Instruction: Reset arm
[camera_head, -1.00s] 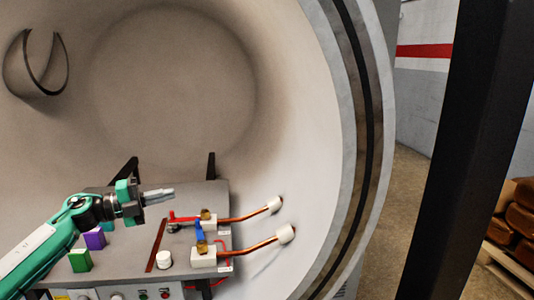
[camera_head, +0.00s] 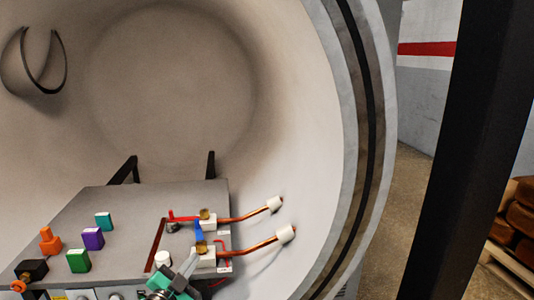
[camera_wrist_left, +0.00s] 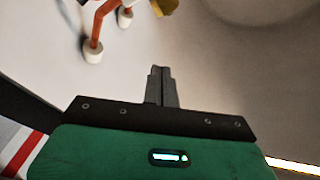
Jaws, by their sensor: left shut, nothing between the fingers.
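My left gripper (camera_head: 188,265) is at the bottom of the head view, in front of the grey equipment box, by the white knob and the lower copper connector. Its fingers are shut with nothing between them. In the left wrist view the closed grey fingers (camera_wrist_left: 161,88) point at the pale chamber wall, with green gripper housing below. Most of my left arm is out of the head view. My right gripper shows in neither view.
The grey box (camera_head: 130,215) carries green, purple and teal blocks and an orange piece. Two copper rods (camera_head: 262,245) with white ends run to the chamber wall (camera_head: 300,120). A black post (camera_head: 450,150) stands at right. The chamber above the box is free.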

